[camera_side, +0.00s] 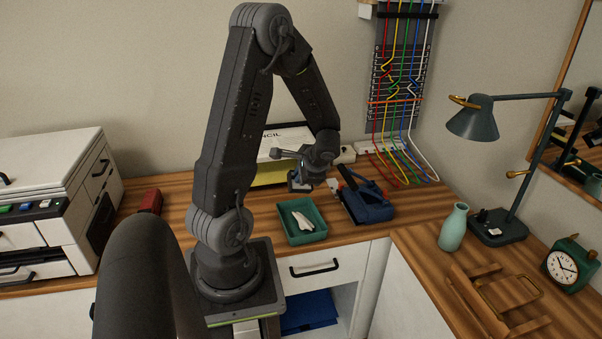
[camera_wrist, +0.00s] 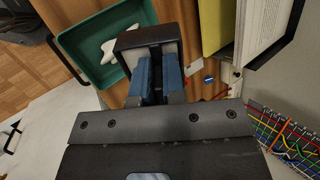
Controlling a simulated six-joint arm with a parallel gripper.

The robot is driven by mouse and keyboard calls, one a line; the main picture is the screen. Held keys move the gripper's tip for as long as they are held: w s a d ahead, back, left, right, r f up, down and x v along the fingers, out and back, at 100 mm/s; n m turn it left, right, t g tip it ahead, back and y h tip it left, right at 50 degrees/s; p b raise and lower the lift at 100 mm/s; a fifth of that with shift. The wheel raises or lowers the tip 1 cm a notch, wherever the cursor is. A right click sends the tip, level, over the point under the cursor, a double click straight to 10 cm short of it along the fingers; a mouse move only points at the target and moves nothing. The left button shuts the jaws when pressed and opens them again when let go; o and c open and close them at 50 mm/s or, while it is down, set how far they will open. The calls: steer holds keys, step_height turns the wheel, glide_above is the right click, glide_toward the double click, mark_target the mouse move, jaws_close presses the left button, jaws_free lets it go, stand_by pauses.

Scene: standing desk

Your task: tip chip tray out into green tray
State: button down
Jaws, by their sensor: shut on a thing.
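My gripper (camera_side: 306,174) is shut on the dark chip tray (camera_side: 298,184), held above the desk just behind the green tray (camera_side: 291,238). In the wrist view the blue finger pads of my gripper (camera_wrist: 158,72) close on the near side of the chip tray (camera_wrist: 140,40). The chip tray overlaps the right edge of the green tray (camera_wrist: 72,44) in that view. A white, irregular object (camera_side: 302,221) lies inside the green tray.
A blue tool-like object (camera_side: 368,206) stands right of the green tray. A yellow-and-white box (camera_side: 270,174) stands behind my gripper. Coloured cables (camera_side: 398,150) hang at the back. A teal vase (camera_side: 453,228) is farther right.

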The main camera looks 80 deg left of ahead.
mark_target(305, 190)
steer(key=y, duration=0.1)
steer(key=g+y, duration=0.1)
steer(key=f+y, duration=0.1)
steer(key=y, duration=0.1)
steer(key=shift+w+d, duration=0.2)
steer(key=shift+d, duration=0.2)
steer(key=y, duration=0.1)
steer(key=g+y, duration=0.2)
steer(key=y, duration=0.1)
steer(key=shift+w+d+f, duration=0.1)
steer(key=shift+d+f, duration=0.25)
steer(key=g+y, duration=0.1)
steer(key=y, duration=0.1)
steer(key=f+g+y, duration=0.1)
steer(key=y, duration=0.2)
steer(key=shift+y, duration=0.3)
steer(key=shift+d, duration=0.1)
stand_by(0.7)
